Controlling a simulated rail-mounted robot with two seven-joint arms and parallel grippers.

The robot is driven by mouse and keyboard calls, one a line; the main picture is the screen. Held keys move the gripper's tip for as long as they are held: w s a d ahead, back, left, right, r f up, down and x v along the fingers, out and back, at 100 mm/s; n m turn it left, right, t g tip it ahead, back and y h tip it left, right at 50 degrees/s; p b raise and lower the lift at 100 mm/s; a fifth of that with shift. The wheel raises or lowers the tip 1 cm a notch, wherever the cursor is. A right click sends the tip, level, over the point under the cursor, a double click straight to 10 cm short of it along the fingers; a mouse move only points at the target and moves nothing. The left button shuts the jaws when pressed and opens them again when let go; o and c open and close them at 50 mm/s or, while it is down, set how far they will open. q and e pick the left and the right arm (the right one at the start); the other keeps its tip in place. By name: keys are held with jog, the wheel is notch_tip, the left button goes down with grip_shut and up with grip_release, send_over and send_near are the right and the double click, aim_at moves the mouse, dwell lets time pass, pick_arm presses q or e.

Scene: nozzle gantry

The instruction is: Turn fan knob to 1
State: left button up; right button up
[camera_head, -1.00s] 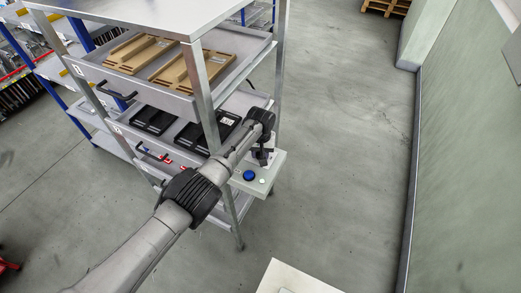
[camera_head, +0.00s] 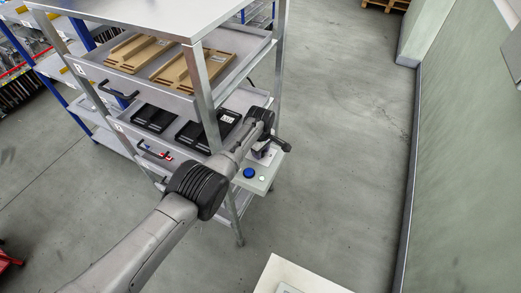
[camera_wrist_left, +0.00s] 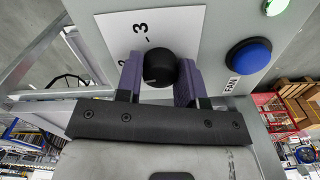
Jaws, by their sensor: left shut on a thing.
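The fan knob is a round black knob (camera_wrist_left: 159,67) in the left wrist view, in front of a white card with a printed 3 beside it. Other marks on the card are partly covered. My left gripper (camera_wrist_left: 160,78) has its two purple fingers on either side of the knob and is shut on it. In the head view my left gripper (camera_head: 262,153) is at the control panel (camera_head: 262,185) on the rack's corner, and my wrist hides the knob there. I cannot read which number the knob points to. My right gripper is not in view.
A blue button (camera_wrist_left: 248,57) beside the FAN label and a green button (camera_wrist_left: 276,6) sit near the knob. The rack (camera_head: 201,88) with trays stands left of the panel. Open floor (camera_head: 340,150) lies to the right.

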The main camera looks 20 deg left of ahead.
pick_arm(q)
jog(key=n, duration=0.6)
jog(key=shift+r, duration=0.1)
jog(key=n, duration=0.4)
jog(key=shift+n, duration=0.9)
jog(key=o, duration=0.8)
jog(key=shift+o, duration=0.6)
